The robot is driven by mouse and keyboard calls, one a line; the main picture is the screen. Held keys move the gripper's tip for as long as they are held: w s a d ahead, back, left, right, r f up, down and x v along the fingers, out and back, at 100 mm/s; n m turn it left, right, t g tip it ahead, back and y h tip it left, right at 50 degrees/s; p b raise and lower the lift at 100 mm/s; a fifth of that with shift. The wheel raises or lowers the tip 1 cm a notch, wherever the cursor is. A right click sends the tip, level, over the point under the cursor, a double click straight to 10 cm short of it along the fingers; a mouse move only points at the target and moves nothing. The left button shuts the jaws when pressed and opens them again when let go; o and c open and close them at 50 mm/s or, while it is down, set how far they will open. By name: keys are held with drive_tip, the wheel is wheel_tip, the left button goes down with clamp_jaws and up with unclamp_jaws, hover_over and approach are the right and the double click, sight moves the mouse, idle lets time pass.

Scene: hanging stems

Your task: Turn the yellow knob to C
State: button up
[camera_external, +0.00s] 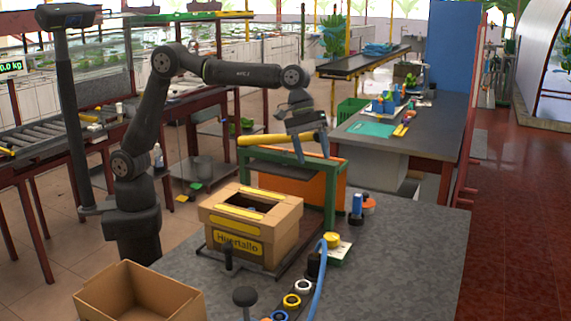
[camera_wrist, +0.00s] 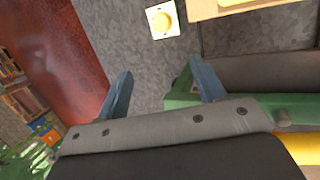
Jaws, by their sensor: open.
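The yellow knob (camera_external: 332,239) sits on a small pale plate (camera_external: 340,252) on the grey table, right of the cardboard box. It also shows in the wrist view (camera_wrist: 162,18) near the top, round and yellow on its square plate. Any letters around it are too small to read. My gripper (camera_external: 313,161) is in the air above and behind the knob, near the green frame. In the wrist view my gripper (camera_wrist: 160,85) has its two blue-grey fingers apart with nothing between them. It does not touch the knob.
A cardboard box (camera_external: 230,247) with yellow strips stands left of the knob. A green frame (camera_external: 330,190) with an orange panel stands behind it. A blue-topped item (camera_external: 357,208), a blue hose (camera_external: 318,275) and several rings are close by. The table's right side (camera_external: 420,260) is clear.

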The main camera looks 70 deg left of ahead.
drive_tip(key=x, duration=0.9)
drive_tip(key=v, duration=1.1)
drive_tip(key=s+d+f+m+g+y, duration=0.1)
drive_tip(key=s+f+m+y, duration=0.1)
drive_tip(key=s+m, duration=0.3)
drive_tip(key=s+d+f+m+g+y, duration=0.2)
drive_tip(key=s+f+m, duration=0.3)
drive_tip(key=s, duration=0.3)
drive_tip(key=s+d+f+m+g+y, duration=0.1)
drive_tip(key=s+d+f+m+y, duration=0.1)
drive_tip(key=s+m, duration=0.4)
drive_tip(key=shift+s+d+f+m+g+y, duration=0.1)
drive_tip(key=shift+s+f+m+g+y, duration=0.1)
drive_tip(key=shift+s+f+y, duration=0.2)
drive_tip(key=shift+s+d+f+m+g+y, duration=0.1)
drive_tip(key=shift+s+d+f+m+y, duration=0.1)
drive_tip(key=shift+s+f+y, duration=0.2)
drive_tip(key=shift+s+r+m, duration=0.15)
drive_tip(key=shift+s+m, duration=0.35)
wheel_tip(320, 180, up, 3)
drive_tip(key=shift+a+f, duration=0.1)
drive_tip(key=shift+a, duration=0.05)
drive_tip(key=shift+r, duration=0.8)
drive_tip(key=shift+w, duration=0.1)
